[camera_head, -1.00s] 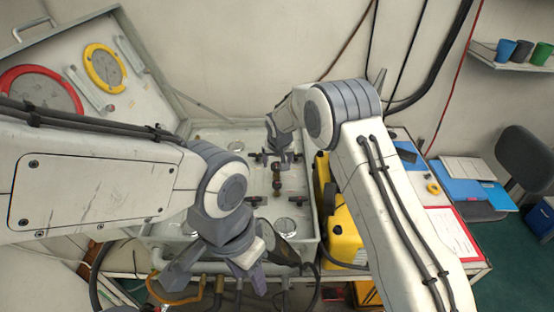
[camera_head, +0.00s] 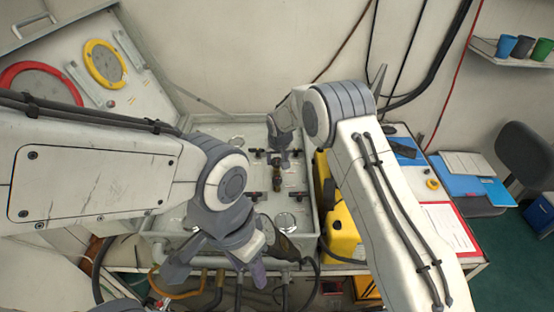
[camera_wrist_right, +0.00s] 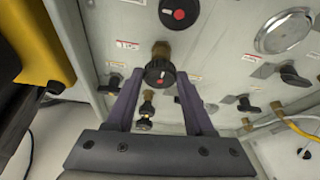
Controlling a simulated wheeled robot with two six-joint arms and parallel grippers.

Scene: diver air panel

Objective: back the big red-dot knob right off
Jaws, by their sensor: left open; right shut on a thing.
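A black round knob with a red dot (camera_wrist_right: 160,73) on a brass stem sits between the fingertips of my right gripper (camera_wrist_right: 158,80) in the right wrist view. The right gripper is shut on this knob, one finger on each side. A second black knob with a red dot (camera_wrist_right: 179,13) is partly cut off at the top of that view. In the head view my right gripper (camera_head: 282,155) reaches down to the fittings on the pale panel (camera_head: 225,155). My left gripper (camera_head: 218,272) is open and empty at the panel's front edge.
Smaller black valve knobs (camera_wrist_right: 145,110) and a round gauge (camera_wrist_right: 283,32) are close to the right gripper. A yellow case (camera_head: 340,228) stands right of the panel. Hoses (camera_head: 180,292) hang along the front. The open lid (camera_head: 130,75) rises at back left.

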